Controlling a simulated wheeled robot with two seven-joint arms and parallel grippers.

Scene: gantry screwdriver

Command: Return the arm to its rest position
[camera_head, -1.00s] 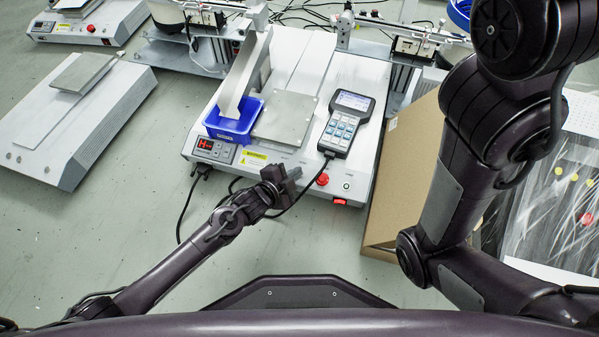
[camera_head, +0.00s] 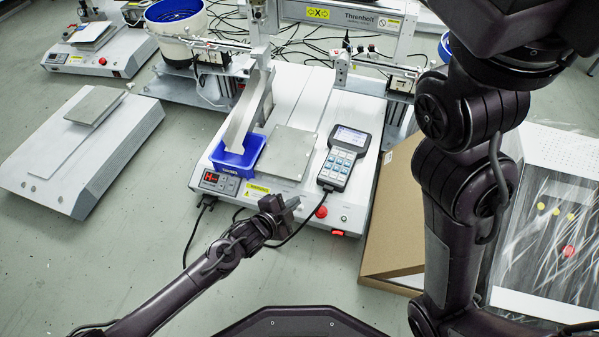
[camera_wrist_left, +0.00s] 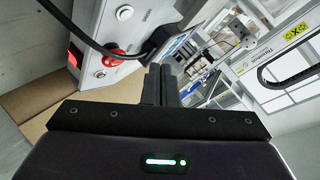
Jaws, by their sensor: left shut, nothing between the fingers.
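My left arm comes in from the lower left in the head view. Its gripper (camera_head: 288,205) is shut and empty, in front of the front edge of the gantry screwdriver machine (camera_head: 262,190). In the left wrist view the two dark fingers (camera_wrist_left: 160,85) are pressed together with nothing between them. Beyond them are the machine's red button (camera_wrist_left: 115,57) and a black cable. My right arm is large at the right of the head view, bent and raised. Its gripper is out of the picture.
The machine carries a blue bin (camera_head: 238,156), a metal plate (camera_head: 287,152) and a keypad pendant (camera_head: 343,155). A cardboard box (camera_head: 392,215) stands to the right. A second grey unit (camera_head: 85,145) lies to the left.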

